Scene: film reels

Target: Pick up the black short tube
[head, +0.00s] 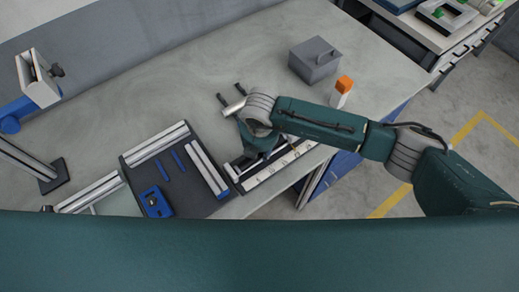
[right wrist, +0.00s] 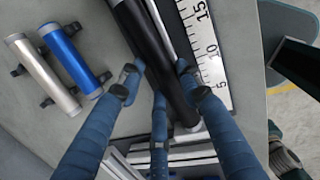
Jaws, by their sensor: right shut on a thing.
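The black short tube (right wrist: 155,55) runs from the top edge toward the middle of the right wrist view. The fingers of my right gripper (right wrist: 158,82) are closed around it, with fingertips on both sides. In the head view my right gripper (head: 257,142) is over the table beside the ruler, and its own arm hides most of the tube. I cannot tell whether the tube is clear of the surface. My left gripper is not in view.
A silver tube (right wrist: 42,73) and a blue tube (right wrist: 72,56) lie on dark supports nearby. A ruler (right wrist: 206,50) lies alongside. A black tray (head: 190,200) with metal profiles, a grey box (head: 314,62) and an orange-topped white block (head: 341,92) also stand on the table.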

